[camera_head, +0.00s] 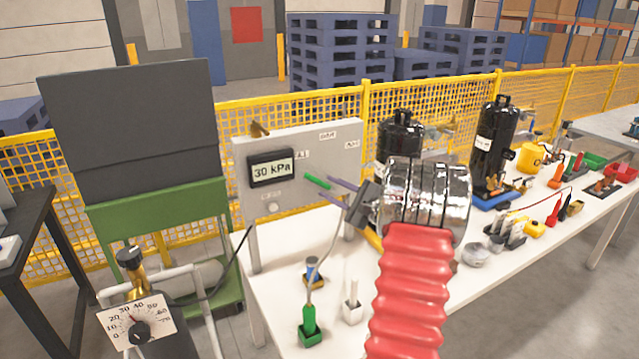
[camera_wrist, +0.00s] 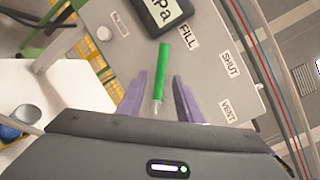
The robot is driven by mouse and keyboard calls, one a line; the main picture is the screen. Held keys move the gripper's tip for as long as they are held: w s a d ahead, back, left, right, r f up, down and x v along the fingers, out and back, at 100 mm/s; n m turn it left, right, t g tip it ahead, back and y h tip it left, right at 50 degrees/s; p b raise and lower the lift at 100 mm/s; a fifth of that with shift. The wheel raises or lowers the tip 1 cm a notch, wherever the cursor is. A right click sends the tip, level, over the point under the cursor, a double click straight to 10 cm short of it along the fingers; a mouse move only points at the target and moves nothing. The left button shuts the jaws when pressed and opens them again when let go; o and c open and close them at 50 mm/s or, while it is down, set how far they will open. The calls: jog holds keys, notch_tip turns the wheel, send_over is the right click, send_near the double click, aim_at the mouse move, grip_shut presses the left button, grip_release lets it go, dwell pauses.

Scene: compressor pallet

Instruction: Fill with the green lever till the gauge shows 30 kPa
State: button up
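The gauge (camera_head: 271,169) on the grey panel (camera_head: 240,200) reads 30 kPa. Its display is partly cut off in the wrist view (camera_wrist: 160,12). The green lever (camera_head: 318,181) sticks out from the panel beside the gauge. In the wrist view the lever (camera_wrist: 163,65) lies between my gripper's two purple fingers, with a visible gap on each side. My gripper (camera_head: 328,190) is open. FILL (camera_wrist: 188,37), SHUT (camera_wrist: 230,64) and VENT (camera_wrist: 228,110) labels show on the panel. I cannot tell exactly which label the lever points to.
A white table (camera_head: 400,325) carries a green-based fitting (camera_head: 310,325), black tanks (camera_head: 494,140) and several small tools. A yellow mesh fence (camera_head: 245,120) runs behind. My arm covers the table's middle.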

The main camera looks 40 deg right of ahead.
aim_at(320, 184)
jog(key=w, duration=0.6)
jog(key=shift+c, duration=0.5)
grip_shut()
jog(key=shift+f, duration=0.1)
